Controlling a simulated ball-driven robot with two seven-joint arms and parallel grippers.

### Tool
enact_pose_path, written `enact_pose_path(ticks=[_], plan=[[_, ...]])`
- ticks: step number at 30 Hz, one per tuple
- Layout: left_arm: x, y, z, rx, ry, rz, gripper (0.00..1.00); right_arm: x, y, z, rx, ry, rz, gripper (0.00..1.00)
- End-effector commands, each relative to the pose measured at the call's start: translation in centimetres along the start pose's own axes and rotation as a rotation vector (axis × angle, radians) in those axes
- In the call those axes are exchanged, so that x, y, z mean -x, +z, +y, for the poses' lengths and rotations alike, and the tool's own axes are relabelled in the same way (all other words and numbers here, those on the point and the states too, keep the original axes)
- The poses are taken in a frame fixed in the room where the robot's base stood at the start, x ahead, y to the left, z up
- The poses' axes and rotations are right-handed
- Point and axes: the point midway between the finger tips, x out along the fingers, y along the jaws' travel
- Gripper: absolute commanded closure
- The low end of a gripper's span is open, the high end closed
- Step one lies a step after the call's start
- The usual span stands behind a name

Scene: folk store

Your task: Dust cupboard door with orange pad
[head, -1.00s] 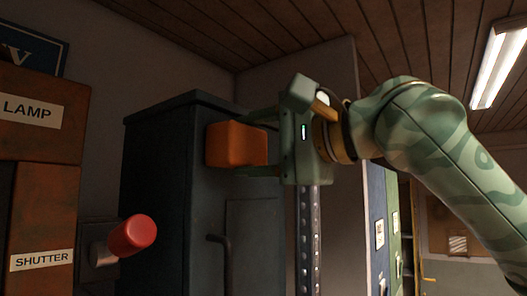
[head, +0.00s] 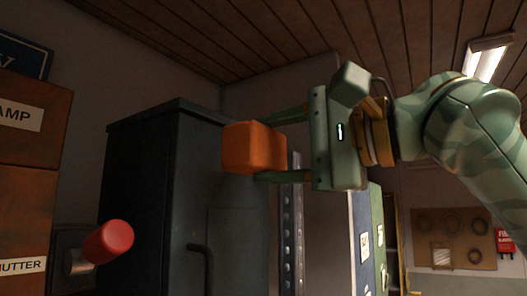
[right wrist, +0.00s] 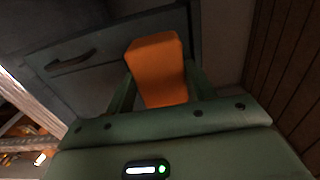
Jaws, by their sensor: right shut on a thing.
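The orange pad (head: 254,148) is a block held between the fingers of my right gripper (head: 272,146). It also shows in the right wrist view (right wrist: 158,70), with one finger of the right gripper (right wrist: 158,88) on each side of it. In the head view the pad overlaps the upper right of the dark cupboard door (head: 208,200); I cannot tell whether it touches. The door has a dark curved handle (head: 207,262), which also shows in the right wrist view (right wrist: 72,60). My left gripper is not in view.
A red knob (head: 109,241) sticks out left of the cupboard. Brown labelled boxes (head: 25,180) stand at the far left. A perforated metal post (head: 291,225) stands right of the cupboard. Blue and green panels (head: 370,235) and a pegboard (head: 457,238) are farther back right.

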Motion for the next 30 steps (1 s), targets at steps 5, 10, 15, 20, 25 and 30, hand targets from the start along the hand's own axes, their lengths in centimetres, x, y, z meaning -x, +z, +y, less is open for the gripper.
enact_pose_path(ticks=[5,10,15,20,25,30], plan=[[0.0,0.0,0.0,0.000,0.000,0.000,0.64,0.0,0.0,-0.1,0.000,-0.001,0.000,0.64],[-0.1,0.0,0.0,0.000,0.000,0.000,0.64,0.6,-0.1,-0.1,0.001,-0.002,0.002,0.64],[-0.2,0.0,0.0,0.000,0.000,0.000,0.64,2.3,-0.1,-0.1,0.001,-0.002,0.003,0.64],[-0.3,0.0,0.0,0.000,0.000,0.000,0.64,3.0,0.0,-0.1,0.000,-0.001,0.002,0.64],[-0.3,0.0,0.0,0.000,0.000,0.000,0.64,3.0,0.0,-0.1,0.000,-0.001,0.001,0.64],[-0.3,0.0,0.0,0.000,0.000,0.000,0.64,3.0,0.0,-0.1,0.000,-0.001,0.001,0.64]])
